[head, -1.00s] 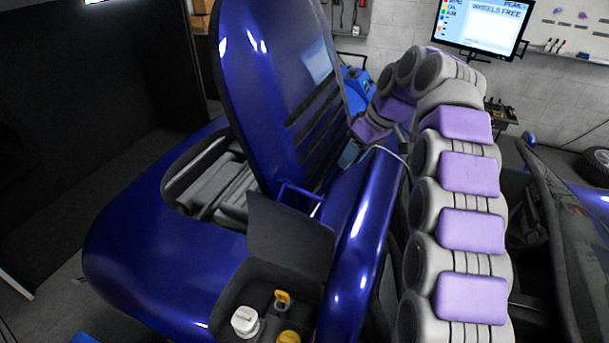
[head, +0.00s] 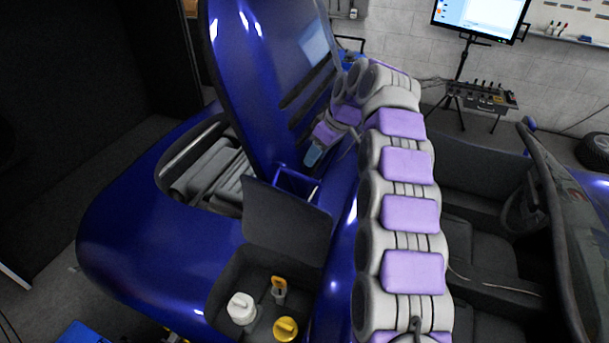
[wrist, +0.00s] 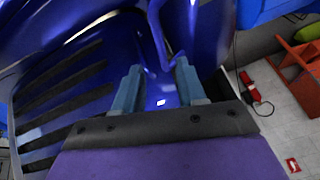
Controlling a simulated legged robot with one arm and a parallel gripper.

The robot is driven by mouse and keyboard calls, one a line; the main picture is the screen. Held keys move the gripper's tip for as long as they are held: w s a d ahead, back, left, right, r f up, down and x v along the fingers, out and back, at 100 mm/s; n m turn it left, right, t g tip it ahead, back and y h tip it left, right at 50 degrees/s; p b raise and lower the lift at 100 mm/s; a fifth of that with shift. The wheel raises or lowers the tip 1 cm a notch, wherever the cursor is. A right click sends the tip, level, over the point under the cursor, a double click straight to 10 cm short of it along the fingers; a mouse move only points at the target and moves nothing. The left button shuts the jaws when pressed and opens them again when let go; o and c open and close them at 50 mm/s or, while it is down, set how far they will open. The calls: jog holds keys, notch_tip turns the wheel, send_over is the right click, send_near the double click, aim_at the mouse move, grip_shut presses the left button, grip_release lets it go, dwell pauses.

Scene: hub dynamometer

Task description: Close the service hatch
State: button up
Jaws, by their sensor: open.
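The service hatch (head: 287,218) is a dark flap standing open, tilted up at the back edge of a small compartment (head: 225,290) in the blue car body. A blue loop handle (head: 298,183) rises just behind the flap. It also shows in the wrist view (wrist: 157,35), just beyond my fingertips. My gripper (head: 314,155) is behind and slightly right of the flap, near the loop. In the wrist view my gripper (wrist: 158,70) has its two light-blue fingers apart, with nothing held between them. The flap's far face is mostly hidden in the head view.
A white cap (head: 241,308), a yellow cap (head: 285,328) and a yellow-topped dipstick (head: 279,287) stand in the compartment. A tall raised blue cover (head: 262,80) with slots stands just left of my gripper. The car's open cabin (head: 480,230) is at the right.

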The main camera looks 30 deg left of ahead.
jog(key=x, duration=0.8)
jog(key=shift+c, duration=0.5)
grip_shut()
